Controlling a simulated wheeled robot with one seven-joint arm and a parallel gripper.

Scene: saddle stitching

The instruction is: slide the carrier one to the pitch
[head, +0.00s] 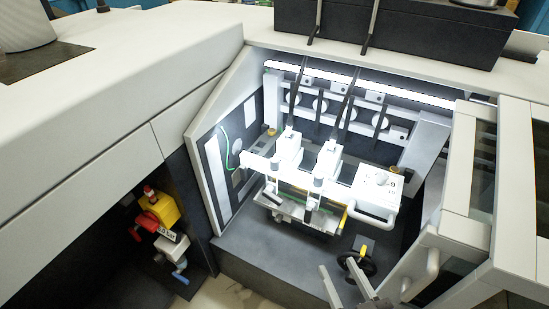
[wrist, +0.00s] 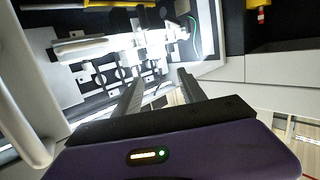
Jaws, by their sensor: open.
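Two white carrier-like blocks stand side by side in the lit machine bay in the head view, a left block (head: 287,150) and a right block (head: 327,160). I cannot tell which is carrier one, and I can make out no clear pitch mark. My gripper (head: 338,268) is at the lower right of the head view, in front of the bay and apart from both blocks. Its two fingers are spread with nothing between them. In the wrist view my gripper (wrist: 161,76) points toward the bright bay, where the white parts are small and washed out.
A white panel with a handle (head: 374,203) stands right of the blocks. A black handwheel (head: 357,263) sits low, close to my gripper. An open glazed door (head: 470,185) bounds the right side. Red and yellow valve fittings (head: 158,212) are at the left.

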